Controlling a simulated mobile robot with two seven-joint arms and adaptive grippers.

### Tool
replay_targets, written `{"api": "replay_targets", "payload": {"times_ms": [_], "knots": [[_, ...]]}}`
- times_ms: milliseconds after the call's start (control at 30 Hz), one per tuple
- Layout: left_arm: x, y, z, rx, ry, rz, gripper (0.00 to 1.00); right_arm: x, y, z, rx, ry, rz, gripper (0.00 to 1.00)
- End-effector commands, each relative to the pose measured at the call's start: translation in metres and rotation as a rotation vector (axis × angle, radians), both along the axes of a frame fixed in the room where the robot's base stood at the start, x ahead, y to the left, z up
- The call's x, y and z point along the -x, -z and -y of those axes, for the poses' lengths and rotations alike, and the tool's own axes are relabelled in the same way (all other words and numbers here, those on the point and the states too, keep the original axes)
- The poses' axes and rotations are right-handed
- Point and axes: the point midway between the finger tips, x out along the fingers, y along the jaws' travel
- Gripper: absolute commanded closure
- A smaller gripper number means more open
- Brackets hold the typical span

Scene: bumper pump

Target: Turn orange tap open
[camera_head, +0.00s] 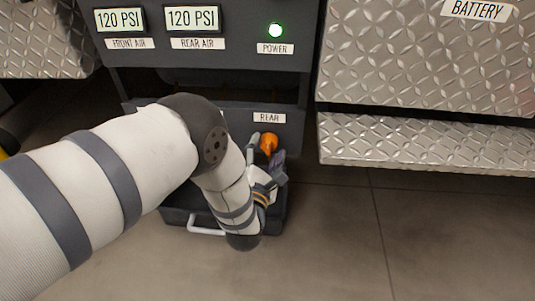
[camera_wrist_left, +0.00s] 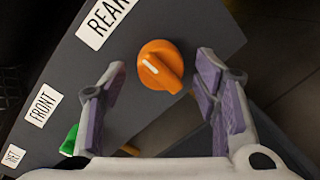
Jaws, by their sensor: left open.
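The orange tap (camera_head: 268,143) is a round knob with a ridge and a white mark, on the dark panel just below the REAR label. It also shows in the left wrist view (camera_wrist_left: 160,66), just beyond and between the fingertips, with the white mark on its left part. My left gripper (camera_head: 267,160) is open in front of the tap; its purple-padded fingers stand apart in the left wrist view (camera_wrist_left: 160,88), and nothing is between them. I cannot tell from these views whether a finger touches the tap. My right gripper is in neither view.
A green knob (camera_wrist_left: 70,140) sits by the FRONT label (camera_wrist_left: 43,118) in the left wrist view. A dark case with a pale handle (camera_head: 206,231) is on the floor below the panel. Diamond-plate boxes (camera_head: 425,145) stand to the right. The floor at right front is clear.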

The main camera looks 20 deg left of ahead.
Motion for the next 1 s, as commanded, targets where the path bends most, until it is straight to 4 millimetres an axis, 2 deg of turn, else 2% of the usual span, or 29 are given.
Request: {"api": "replay_targets", "payload": {"times_ms": [267,367,500,767,1000], "knots": [[-0.004,-0.001,-0.001,-0.001,0.001,-0.001,0.44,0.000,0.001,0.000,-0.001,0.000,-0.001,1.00],[-0.004,-0.001,-0.001,-0.001,0.001,-0.001,0.62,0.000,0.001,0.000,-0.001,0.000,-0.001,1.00],[-0.004,-0.001,-0.001,-0.001,0.001,-0.001,0.92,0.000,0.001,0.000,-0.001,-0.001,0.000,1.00],[-0.004,-0.001,-0.001,-0.014,0.000,-0.004,0.92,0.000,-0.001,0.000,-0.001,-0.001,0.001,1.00],[-0.004,-0.005,-0.002,-0.120,-0.002,-0.033,0.92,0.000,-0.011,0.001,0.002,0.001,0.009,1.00]]}}
